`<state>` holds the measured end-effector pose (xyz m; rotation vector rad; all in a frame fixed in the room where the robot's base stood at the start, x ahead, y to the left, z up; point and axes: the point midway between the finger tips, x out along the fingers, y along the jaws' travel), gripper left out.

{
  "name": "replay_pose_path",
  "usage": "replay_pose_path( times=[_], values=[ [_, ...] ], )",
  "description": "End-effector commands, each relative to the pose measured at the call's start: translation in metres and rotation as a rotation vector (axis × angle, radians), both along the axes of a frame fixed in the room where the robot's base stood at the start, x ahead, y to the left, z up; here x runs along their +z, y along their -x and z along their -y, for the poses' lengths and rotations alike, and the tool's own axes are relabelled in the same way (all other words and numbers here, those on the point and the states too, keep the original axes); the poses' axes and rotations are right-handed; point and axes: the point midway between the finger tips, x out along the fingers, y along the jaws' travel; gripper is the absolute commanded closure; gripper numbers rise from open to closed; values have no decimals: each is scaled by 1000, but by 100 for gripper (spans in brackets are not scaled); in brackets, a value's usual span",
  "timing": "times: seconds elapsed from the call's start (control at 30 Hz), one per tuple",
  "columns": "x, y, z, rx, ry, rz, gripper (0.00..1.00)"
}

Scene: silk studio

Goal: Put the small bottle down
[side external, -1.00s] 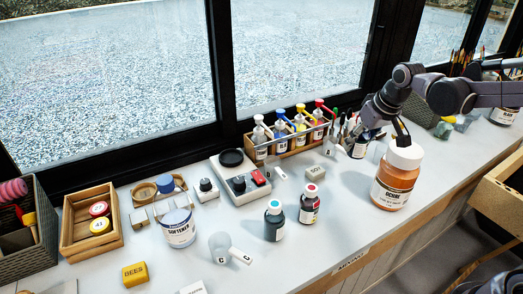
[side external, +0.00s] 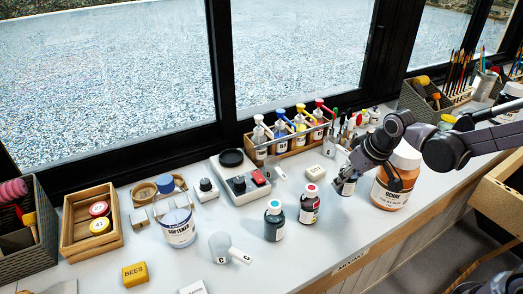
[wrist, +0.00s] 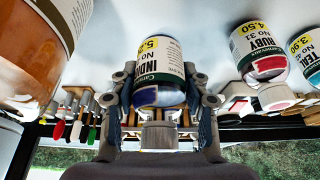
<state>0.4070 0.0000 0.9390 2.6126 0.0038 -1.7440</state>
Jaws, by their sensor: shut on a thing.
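In the side external view my gripper (side external: 350,172) holds the bottle (side external: 347,188) just left of the ochre jar, low over the white counter (side external: 330,235). The bottle looks close to upright, partly hidden by the gripper. I cannot tell whether its base touches the counter.
The large ochre jar (side external: 392,185) stands close on the right. Left of the held bottle stand the red-capped ruby bottle (side external: 309,207) and the teal bottle (side external: 274,222). A rack of pump bottles (side external: 290,140) is behind. Bare counter lies in front.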

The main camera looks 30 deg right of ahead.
Motion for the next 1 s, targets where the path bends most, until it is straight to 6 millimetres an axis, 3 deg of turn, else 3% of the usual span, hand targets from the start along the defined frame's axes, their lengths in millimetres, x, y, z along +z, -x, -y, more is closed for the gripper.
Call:
replay_pose_path(
  times=[0.3, 0.8, 0.83, 0.9, 1.0],
  values=[
    [-32, -1, 0, 0, 0, 1, 88],
    [-39, 0, 0, 0, 0, 0, 88],
    [-39, 0, 0, 0, 0, 0, 45],
    [-39, 0, 0, 0, 0, 0, 31],
    [-39, 0, 0, 0, 0, 0, 31]
  ],
)
